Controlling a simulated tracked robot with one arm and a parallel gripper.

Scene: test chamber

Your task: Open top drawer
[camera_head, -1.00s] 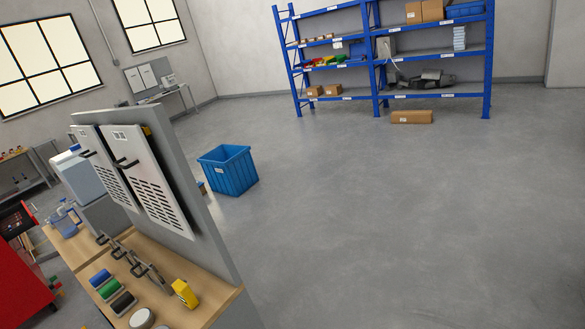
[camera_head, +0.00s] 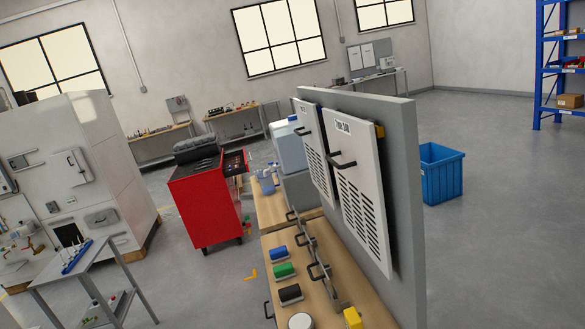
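A red tool cabinet (camera_head: 205,205) stands on the floor left of the wooden bench. A dark tray-like part holding small items (camera_head: 236,162) shows at its upper right; I cannot tell whether it is a pulled-out drawer. The wooden bench (camera_head: 272,212) has a dark handle (camera_head: 268,310) on its left side near the bottom of the picture. Any drawer front behind that handle is too oblique to make out. My gripper is not in view.
A grey upright panel (camera_head: 408,190) with two vented doors rises from the bench. Blue, green and black blocks lie on the benchtop. A grey table (camera_head: 82,272) stands at lower left, and a blue bin (camera_head: 440,174) behind the panel. Floor between table and bench is mostly clear.

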